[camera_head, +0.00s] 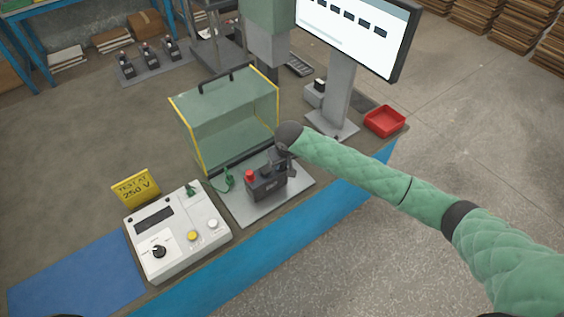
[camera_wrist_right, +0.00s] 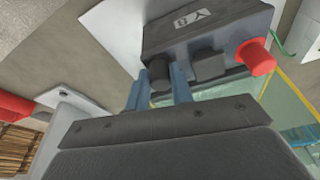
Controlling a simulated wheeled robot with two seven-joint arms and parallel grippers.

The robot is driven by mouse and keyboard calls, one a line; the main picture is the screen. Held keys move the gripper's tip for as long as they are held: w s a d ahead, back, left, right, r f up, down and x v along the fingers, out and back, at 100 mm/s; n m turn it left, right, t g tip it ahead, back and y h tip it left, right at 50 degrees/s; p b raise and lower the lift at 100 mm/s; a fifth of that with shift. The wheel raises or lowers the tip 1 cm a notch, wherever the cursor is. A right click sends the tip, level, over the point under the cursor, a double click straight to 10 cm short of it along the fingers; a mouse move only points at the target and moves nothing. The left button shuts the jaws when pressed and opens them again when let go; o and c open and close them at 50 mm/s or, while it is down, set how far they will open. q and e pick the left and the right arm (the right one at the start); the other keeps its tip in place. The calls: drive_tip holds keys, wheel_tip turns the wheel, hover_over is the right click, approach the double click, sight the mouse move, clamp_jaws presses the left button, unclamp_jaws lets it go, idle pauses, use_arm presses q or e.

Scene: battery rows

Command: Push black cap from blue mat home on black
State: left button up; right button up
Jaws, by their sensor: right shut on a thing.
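The dark grey battery (camera_head: 266,187) stands on a light grey plate (camera_head: 237,208), with a red cap (camera_head: 250,175) on its left post. In the right wrist view the battery (camera_wrist_right: 205,22) fills the top, with the red cap (camera_wrist_right: 256,57) at right. My right gripper (camera_head: 282,165) is over the battery's other end. In the wrist view its fingers (camera_wrist_right: 160,88) are shut on the black cap (camera_wrist_right: 159,76), at the battery's black post. Whether the cap is fully down cannot be told. The blue mat (camera_head: 75,275) at lower left looks bare. My left gripper is not in view.
A clear box with yellow edges (camera_head: 187,134) stands right behind the plate. A white tester (camera_head: 180,255) and a yellow sign (camera_head: 136,189) are at left. A monitor stand (camera_head: 338,105) and a red tray (camera_head: 385,121) are at right.

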drive_tip(key=shift+f, duration=0.1)
drive_tip(key=o, duration=1.5)
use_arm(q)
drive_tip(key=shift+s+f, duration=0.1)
use_arm(e)
drive_tip(key=shift+r+p, duration=2.15)
drive_tip(key=shift+r, duration=0.1)
drive_tip(key=shift+r+p, duration=0.3)
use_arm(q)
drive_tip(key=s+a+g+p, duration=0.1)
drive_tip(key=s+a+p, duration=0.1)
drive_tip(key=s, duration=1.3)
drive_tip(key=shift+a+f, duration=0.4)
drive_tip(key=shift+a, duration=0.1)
use_arm(e)
drive_tip(key=shift+r, duration=0.95)
